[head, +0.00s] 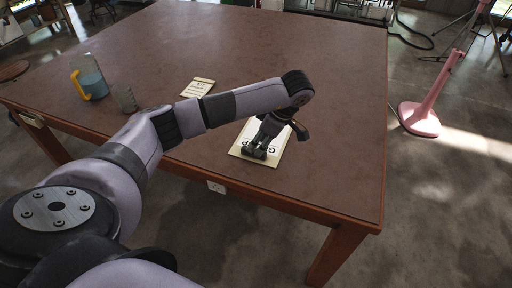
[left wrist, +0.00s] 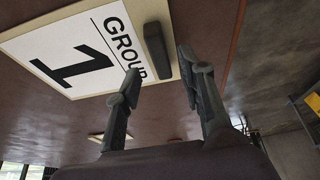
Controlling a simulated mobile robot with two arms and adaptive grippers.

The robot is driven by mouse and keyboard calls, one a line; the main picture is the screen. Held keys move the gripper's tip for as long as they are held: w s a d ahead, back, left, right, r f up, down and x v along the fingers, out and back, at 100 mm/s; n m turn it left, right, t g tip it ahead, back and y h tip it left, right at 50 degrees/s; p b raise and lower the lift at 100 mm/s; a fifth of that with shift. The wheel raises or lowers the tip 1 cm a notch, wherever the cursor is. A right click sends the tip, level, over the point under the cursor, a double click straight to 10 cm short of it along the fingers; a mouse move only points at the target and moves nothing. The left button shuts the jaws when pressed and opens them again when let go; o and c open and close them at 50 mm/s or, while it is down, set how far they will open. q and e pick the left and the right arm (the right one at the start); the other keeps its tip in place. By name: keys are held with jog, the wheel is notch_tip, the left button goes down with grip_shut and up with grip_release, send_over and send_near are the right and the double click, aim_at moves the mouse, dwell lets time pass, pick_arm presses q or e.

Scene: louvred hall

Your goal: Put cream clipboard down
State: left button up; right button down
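The cream clipboard (head: 283,153) lies flat on the brown table near its front edge. It carries a white sheet reading "GROUP 1" and, in the left wrist view, the clipboard (left wrist: 70,88) shows a dark clip (left wrist: 157,52) at its edge. My left gripper (head: 256,152) is directly over the clipboard and hides part of it. In the left wrist view the two fingers of the left gripper (left wrist: 158,62) are apart, with the clip between their tips and small gaps on both sides. My right gripper is not in view.
The table (head: 330,100) is mostly clear. A jug with blue contents and a yellow handle (head: 92,82), a small glass (head: 125,98) and a small cream card (head: 199,87) stand or lie to the left. A pink stand (head: 425,110) is on the floor at right.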

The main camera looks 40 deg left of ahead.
pick_arm(q)
jog(key=p+v, duration=0.1)
jog(key=v, duration=0.7)
jog(key=shift+d+p, duration=0.15)
jog(key=shift+p, duration=0.15)
jog(key=shift+r, duration=0.1)
